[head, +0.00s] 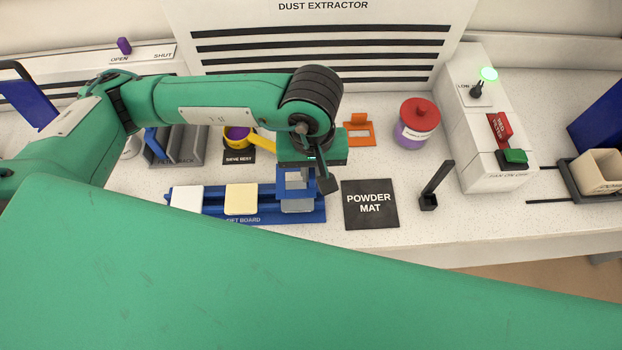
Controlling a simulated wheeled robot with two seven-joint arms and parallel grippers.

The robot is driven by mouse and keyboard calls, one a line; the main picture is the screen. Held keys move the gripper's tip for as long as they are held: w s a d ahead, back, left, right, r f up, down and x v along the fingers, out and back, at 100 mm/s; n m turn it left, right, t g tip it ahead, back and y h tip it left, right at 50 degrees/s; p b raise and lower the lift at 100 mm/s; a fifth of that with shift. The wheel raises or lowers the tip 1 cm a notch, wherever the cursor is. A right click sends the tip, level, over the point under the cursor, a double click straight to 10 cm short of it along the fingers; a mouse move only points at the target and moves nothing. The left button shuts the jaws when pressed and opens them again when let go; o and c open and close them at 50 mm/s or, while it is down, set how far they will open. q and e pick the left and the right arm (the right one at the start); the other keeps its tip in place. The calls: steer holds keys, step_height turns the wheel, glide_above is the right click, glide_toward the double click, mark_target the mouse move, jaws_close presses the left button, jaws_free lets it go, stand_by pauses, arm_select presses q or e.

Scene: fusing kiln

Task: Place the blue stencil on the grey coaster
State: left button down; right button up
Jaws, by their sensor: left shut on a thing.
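My left gripper (300,172) points down over the right end of the blue board (264,218). It is shut on the blue stencil (283,187), which shows partly below the jaws. The grey coaster (297,206) lies on the board's right end, just under the stencil in the picture. I cannot tell whether the stencil touches the coaster. The gripper and wrist hide the stencil's upper part. My right gripper is out of view.
A white coaster (187,199) and a cream coaster (241,199) share the board. The powder mat (370,205) lies right of it, with a black upright holder (432,190) beyond. An orange stencil (359,131), a red-lidded jar (416,123) and a yellow-handled sieve (240,135) stand behind.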

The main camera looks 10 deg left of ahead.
mark_target(312, 187)
arm_select(q)
step_height(312, 187, down, 6)
steer(key=shift+f+p, duration=0.25)
steer(key=shift+p, duration=0.45)
steer(key=shift+f+b, duration=0.15)
steer(key=shift+b, duration=0.15)
steer(key=c, duration=1.5)
jaws_free()
